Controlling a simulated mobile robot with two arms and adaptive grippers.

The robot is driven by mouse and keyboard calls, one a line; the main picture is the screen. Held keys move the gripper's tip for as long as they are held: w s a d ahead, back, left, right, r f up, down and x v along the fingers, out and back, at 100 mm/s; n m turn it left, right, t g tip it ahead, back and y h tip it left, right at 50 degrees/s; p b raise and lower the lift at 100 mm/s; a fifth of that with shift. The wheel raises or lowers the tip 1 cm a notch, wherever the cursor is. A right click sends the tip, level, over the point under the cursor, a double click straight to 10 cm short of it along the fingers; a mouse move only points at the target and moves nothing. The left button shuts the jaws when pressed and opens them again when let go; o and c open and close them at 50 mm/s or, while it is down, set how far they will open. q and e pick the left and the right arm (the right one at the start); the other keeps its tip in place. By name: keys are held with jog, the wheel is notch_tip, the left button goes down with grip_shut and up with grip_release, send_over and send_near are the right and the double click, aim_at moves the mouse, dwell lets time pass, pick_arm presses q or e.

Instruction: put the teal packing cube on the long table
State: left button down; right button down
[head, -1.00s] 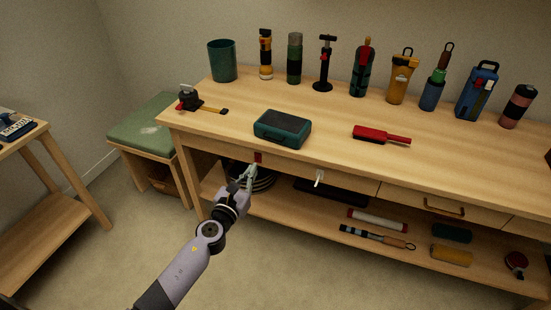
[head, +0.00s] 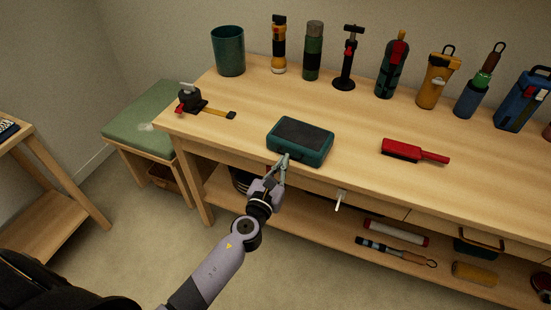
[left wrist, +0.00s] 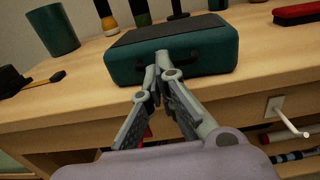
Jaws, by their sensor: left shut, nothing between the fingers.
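The teal packing cube (head: 301,141) lies on the long table (head: 340,115) near its front edge, with a dark top panel. In the left wrist view the cube (left wrist: 215,45) shows a dark handle on its front side, just beyond the fingertips. My left gripper (head: 283,163) is at the table's front edge, in front of the cube. Its fingers (left wrist: 157,75) are shut with nothing between them; I cannot tell whether the tips touch the cube. My right gripper is not in view.
A teal bin (head: 229,51) and several bottles and tools stand along the back. A white hook (head: 340,200) sticks out below the tabletop.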

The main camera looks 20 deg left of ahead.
aim_at(295, 139)
pick_arm(q)
jog(key=shift+w+d+r, duration=0.1)
jog(key=shift+w+d, duration=0.05)
dwell(0.3)
jog(key=w+b, duration=0.1)
jog(key=w, duration=0.9)
jog(key=shift+w+d, duration=0.1)
jog(key=shift+w, duration=0.15)
